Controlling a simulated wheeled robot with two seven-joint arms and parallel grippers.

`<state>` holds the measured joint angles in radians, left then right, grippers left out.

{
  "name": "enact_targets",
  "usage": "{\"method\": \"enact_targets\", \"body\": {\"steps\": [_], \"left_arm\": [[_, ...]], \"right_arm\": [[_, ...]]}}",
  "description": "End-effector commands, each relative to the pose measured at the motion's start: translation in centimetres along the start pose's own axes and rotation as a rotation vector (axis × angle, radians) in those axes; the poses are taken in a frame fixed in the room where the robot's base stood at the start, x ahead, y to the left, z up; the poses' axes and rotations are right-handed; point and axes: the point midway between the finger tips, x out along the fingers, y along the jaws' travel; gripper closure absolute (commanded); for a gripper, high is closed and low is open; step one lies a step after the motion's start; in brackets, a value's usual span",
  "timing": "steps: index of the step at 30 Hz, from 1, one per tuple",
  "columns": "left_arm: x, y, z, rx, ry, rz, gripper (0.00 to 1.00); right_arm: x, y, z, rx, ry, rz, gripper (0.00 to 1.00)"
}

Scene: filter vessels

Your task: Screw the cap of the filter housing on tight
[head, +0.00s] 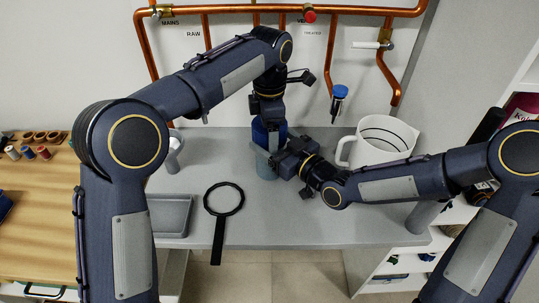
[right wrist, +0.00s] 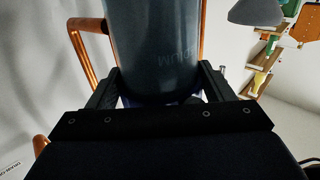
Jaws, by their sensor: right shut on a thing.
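The filter housing stands upright on the grey table, a blue-grey translucent bowl (head: 265,171) under a blue cap (head: 260,134). My right gripper (head: 268,157) comes in from the right, shut on the bowl. In the right wrist view, the bowl (right wrist: 155,45) sits between the two fingers (right wrist: 158,88), with upside-down lettering on it. My left gripper (head: 268,112) points down from above at the cap. Its fingertips are hard to make out, so its grip is unclear. Whether the cap is fully seated cannot be seen.
A black ring wrench (head: 214,224) lies at the table's front, beside a grey tray (head: 171,232). A white jug (head: 388,134) stands to the right, close behind my right forearm. Copper pipes (head: 145,52) with valves run along the wall behind.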

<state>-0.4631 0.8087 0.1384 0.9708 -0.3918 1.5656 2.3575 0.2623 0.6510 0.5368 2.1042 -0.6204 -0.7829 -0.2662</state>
Motion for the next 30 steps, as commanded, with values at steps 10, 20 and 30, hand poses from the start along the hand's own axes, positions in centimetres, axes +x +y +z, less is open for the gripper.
{"method": "enact_targets", "body": {"steps": [10,20,30], "left_arm": [[-0.1,0.0,0.0,0.071,0.001,0.002,0.52],[0.0,-0.1,0.0,0.070,0.003,-0.003,0.03],[-1.2,-0.2,0.1,0.070,0.002,-0.003,0.03]], "right_arm": [[0.0,0.0,0.0,-0.001,0.000,0.000,0.89],[0.0,0.1,0.0,0.000,-0.001,0.002,0.89],[0.0,0.2,0.1,0.001,-0.001,0.005,0.89]]}}
